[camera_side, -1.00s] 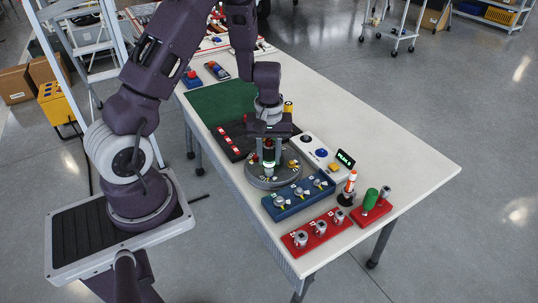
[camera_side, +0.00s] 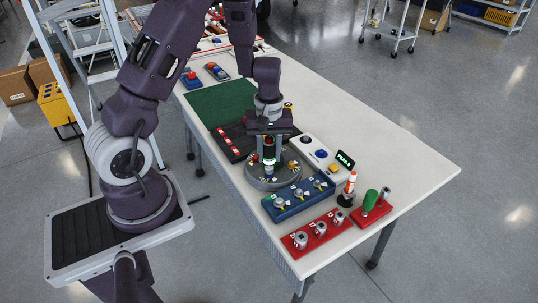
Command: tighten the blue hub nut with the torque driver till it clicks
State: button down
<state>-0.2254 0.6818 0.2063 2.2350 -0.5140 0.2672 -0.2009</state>
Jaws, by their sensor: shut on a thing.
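My gripper (camera_side: 268,140) is shut on the torque driver (camera_side: 268,154), a dark upright tool with a pale glowing ring near its lower end. The driver stands over the round grey hub (camera_side: 256,183) on the table. A small bluish piece, seemingly the blue hub nut (camera_side: 269,171), shows just under the driver's tip. I cannot tell whether the tip touches it. Other small coloured parts, some yellow and red, sit around the hub. The gripper's fingers partly hide the driver.
A blue block (camera_side: 298,197) with several knobs stands in front of the hub, and a red block (camera_side: 316,230) beyond it. A red stand (camera_side: 372,212) with a green cylinder, an orange-white tool (camera_side: 350,184) and a small display (camera_side: 345,160) are to the right. The table's right side is clear.

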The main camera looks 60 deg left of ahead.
aim_at(269, 137)
jog(key=shift+r, duration=2.85)
